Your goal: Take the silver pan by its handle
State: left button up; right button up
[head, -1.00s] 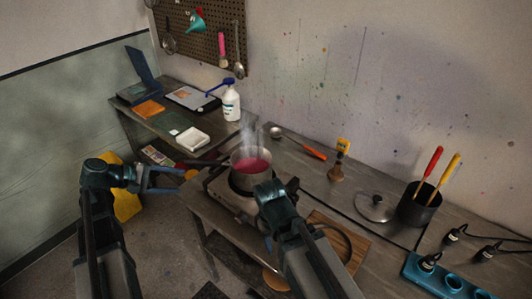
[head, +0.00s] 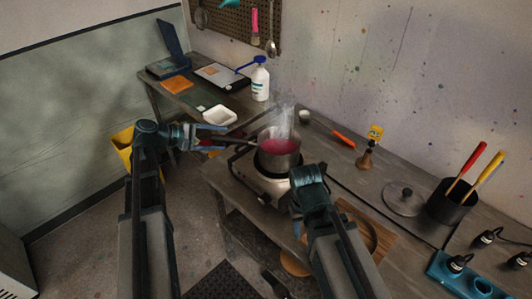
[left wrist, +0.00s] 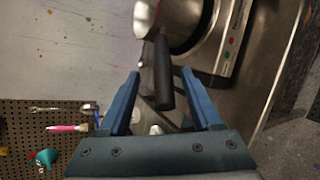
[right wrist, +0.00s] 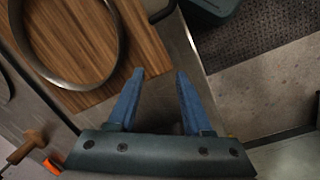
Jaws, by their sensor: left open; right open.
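The silver pan (head: 281,146) holds steaming pink liquid and stands on the hot plate (head: 262,186). Its black handle points left toward my left gripper (head: 228,138). In the left wrist view the handle (left wrist: 163,80) lies in line with the gap between the open fingers of my left gripper (left wrist: 160,73), with its end inside the gap. I see no finger clearly touching it, and its depth is hard to judge. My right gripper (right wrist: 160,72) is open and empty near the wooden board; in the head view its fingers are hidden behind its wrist.
A wooden board (right wrist: 145,50) with a metal ring (right wrist: 112,62) lies right of the hot plate. A lid (head: 403,200), a dark pot (head: 452,206) with red and yellow handles, and a blue rack (head: 450,275) stand further right.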

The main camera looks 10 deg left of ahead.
aim_at(225, 141)
pick_arm(q)
jog(key=shift+w+d+f, duration=0.1)
jog(key=shift+d, duration=0.15)
pick_arm(e)
jog(key=shift+f, duration=0.1)
pick_arm(q)
jog(key=b+x, duration=0.1)
jog(key=x, duration=0.1)
jog(key=b+x, duration=0.1)
jog(key=x, duration=0.1)
jog(key=shift+s+d+f, duration=0.15)
jog(key=shift+s+f, duration=0.05)
jog(key=shift+s, duration=0.1)
pick_arm(e)
notch_tip(225, 141, down, 2)
pick_arm(q)
jog(key=shift+w+d, duration=0.1)
jog(key=shift+d, duration=0.15)
pick_arm(e)
jog(key=shift+s+f, duration=0.1)
jog(key=shift+s+a, duration=0.1)
pick_arm(q)
jog(key=shift+c, duration=0.2)
jog(key=shift+f, duration=0.1)
grip_shut()
pick_arm(e)
jog(key=shift+s, duration=0.15)
